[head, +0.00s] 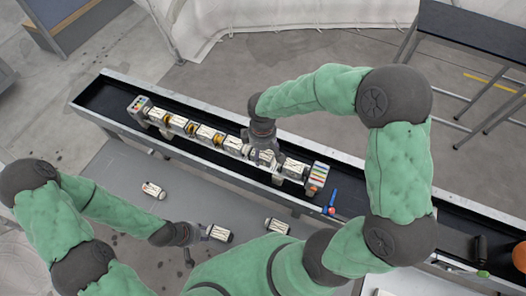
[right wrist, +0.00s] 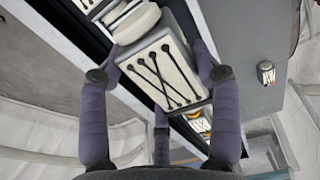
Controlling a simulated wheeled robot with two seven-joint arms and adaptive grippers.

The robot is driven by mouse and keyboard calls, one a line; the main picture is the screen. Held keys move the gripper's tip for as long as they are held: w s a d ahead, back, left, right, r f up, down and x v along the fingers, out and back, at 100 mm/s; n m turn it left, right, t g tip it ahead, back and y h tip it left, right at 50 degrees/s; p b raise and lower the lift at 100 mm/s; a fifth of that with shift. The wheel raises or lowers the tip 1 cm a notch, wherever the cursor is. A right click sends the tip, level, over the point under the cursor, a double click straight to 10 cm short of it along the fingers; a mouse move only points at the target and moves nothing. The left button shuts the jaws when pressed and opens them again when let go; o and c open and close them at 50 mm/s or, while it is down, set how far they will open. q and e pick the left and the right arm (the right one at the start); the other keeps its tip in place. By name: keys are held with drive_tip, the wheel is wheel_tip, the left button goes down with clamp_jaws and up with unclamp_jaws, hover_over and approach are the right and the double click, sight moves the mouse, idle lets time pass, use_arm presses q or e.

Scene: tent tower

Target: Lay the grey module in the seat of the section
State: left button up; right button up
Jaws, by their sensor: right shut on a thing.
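The section (head: 207,134) is a row of white-grey modules with black line markings and orange parts, lying along a long black trough. My right gripper (head: 265,152) is over the right half of this row, pointing down. In the right wrist view, its fingers are shut on the grey module (right wrist: 168,70), a pale block with crossed black lines. Another pale module (right wrist: 125,18) shows just beyond it. Whether the grey module touches the seat is hidden. My left gripper (head: 200,234) is low at the front, close beside a loose module (head: 220,233); its jaw opening is unclear.
Loose modules lie on the grey surface at the left (head: 153,190) and front (head: 277,226). A striped end block (head: 317,178) ends the row, with a blue tool (head: 331,201) beside it. The trough's far rim (head: 215,106) runs behind. A dark bench (head: 475,35) stands back right.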

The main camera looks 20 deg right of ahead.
drive_tip(key=w+f, duration=0.1)
drive_tip(key=f, duration=0.1)
drive_tip(key=w+d+f, duration=0.1)
drive_tip(key=w, duration=0.1)
drive_tip(key=w+d+f, duration=0.1)
drive_tip(key=f, duration=0.1)
drive_tip(key=shift+w+d+f+b, duration=0.1)
drive_tip(key=shift+w+f+b, duration=0.05)
drive_tip(key=shift+f+b, duration=0.2)
use_arm(q)
drive_tip(key=shift+f, duration=0.45)
use_arm(e)
drive_tip(key=shift+w+f, duration=0.15)
drive_tip(key=shift+f, duration=1.45)
use_arm(q)
drive_tip(key=shift+f, duration=0.1)
use_arm(e)
drive_tip(key=shift+f, duration=0.1)
drive_tip(key=o, duration=1.6)
drive_tip(key=shift+f, duration=0.1)
drive_tip(key=shift+c, duration=0.2)
drive_tip(key=shift+r, duration=0.5)
use_arm(q)
drive_tip(key=shift+r+p, duration=0.55)
drive_tip(key=shift+r, duration=0.2)
use_arm(e)
wheel_tip(320, 180, up, 11)
drive_tip(key=shift+r, duration=0.2)
